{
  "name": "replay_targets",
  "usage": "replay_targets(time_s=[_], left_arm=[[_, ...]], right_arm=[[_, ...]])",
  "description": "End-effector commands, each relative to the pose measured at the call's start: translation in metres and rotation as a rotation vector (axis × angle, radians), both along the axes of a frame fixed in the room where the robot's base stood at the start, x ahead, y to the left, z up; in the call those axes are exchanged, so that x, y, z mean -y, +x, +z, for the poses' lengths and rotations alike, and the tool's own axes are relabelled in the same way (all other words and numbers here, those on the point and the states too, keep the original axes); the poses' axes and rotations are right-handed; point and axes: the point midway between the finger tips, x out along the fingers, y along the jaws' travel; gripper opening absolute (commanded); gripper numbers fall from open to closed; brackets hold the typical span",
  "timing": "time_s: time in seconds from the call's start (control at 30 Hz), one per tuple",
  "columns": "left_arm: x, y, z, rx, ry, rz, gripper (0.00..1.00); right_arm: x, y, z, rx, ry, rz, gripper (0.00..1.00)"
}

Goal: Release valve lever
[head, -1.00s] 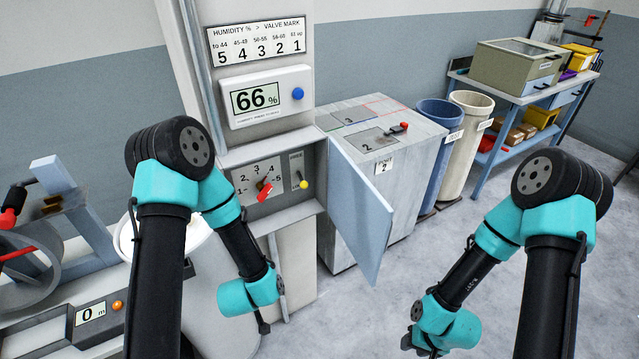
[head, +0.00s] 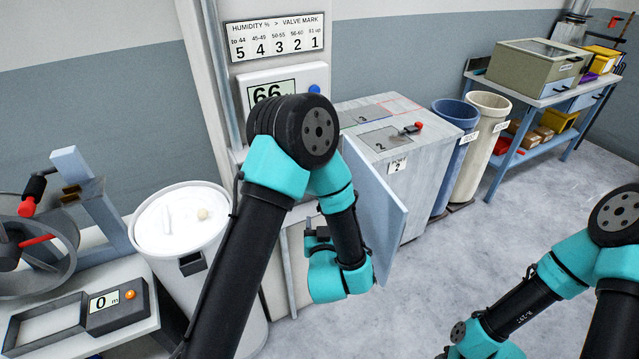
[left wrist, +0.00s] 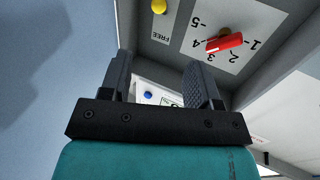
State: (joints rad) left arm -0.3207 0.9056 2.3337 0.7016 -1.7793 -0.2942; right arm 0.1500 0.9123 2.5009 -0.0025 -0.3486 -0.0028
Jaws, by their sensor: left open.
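The red valve lever (left wrist: 225,43) shows in the left wrist view, upside down, on a plate (left wrist: 193,50) numbered 1 to 5. In the head view my left gripper (head: 318,238) is in front of the column by the open door, and my arm hides the lever and knob. My right gripper is beyond the bottom edge; only its wrist shows.
The open blue-grey door (head: 378,215) stands to the right of my left gripper. The humidity display (head: 272,90) is partly covered by my arm, below the valve mark chart (head: 276,40). A white drum (head: 180,222) stands left. Open floor lies right.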

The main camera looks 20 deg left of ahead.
Motion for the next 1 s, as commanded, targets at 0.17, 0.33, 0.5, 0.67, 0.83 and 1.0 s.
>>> replay_targets(time_s=[0.17, 0.33, 0.5, 0.67, 0.83, 1.0], left_arm=[[-0.001, 0.003, 0.0, -0.001, -0.001, 0.0, 0.56], [-0.007, 0.015, 0.0, 0.0, -0.002, 0.003, 0.56], [-0.017, 0.038, -0.001, 0.0, -0.002, 0.002, 0.56], [-0.027, 0.064, 0.0, 0.0, -0.003, 0.002, 0.56], [-0.038, 0.091, 0.0, 0.001, -0.003, 0.002, 0.56], [-0.049, 0.117, 0.0, 0.001, -0.002, 0.001, 0.56]], right_arm=[[0.0, 0.0, 0.0, 0.0, 0.0, 0.0, 0.43], [0.0, 0.0, 0.0, 0.0, 0.0, 0.0, 0.43], [0.0, 0.0, 0.0, 0.0, 0.0, 0.0, 0.43], [0.0, 0.0, 0.0, 0.0, 0.0, 0.0, 0.43], [0.0, 0.0, 0.0, 0.0, 0.0, 0.0, 0.43], [0.0, 0.0, 0.0, 0.0, 0.0, 0.0, 0.43]])
